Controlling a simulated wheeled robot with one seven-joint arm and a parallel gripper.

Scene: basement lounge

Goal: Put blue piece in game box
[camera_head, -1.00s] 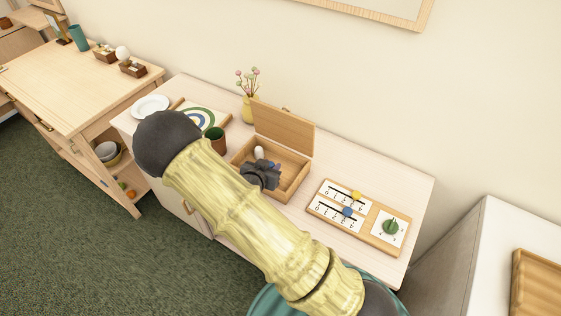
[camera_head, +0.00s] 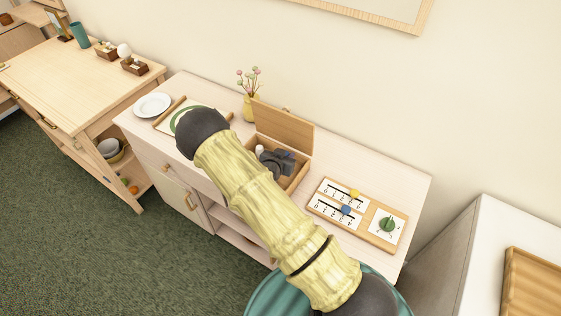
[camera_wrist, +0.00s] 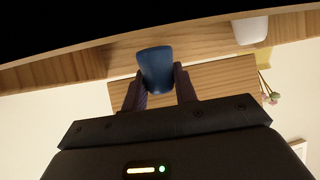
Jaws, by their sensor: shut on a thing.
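The game box (camera_head: 284,128) is a wooden box on the cabinet with its hinged lid standing open at the back. My gripper (camera_head: 281,158) is at the box's opening in the head view, and my arm hides the box's left and front parts. In the wrist view my gripper (camera_wrist: 158,88) is shut on the blue piece (camera_wrist: 157,68), a rounded blue shape between the two fingers. A white piece (camera_head: 259,149) is at the box's left side; it also shows in the wrist view (camera_wrist: 250,30). The blue piece's height above the box floor is unclear.
A counter board (camera_head: 375,228) with yellow and blue sliders and a green knob lies to the right. A yellow vase (camera_head: 249,108) with flowers stands behind the box. A white plate (camera_head: 152,104) and a tray with green rings (camera_head: 172,122) are on the left.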

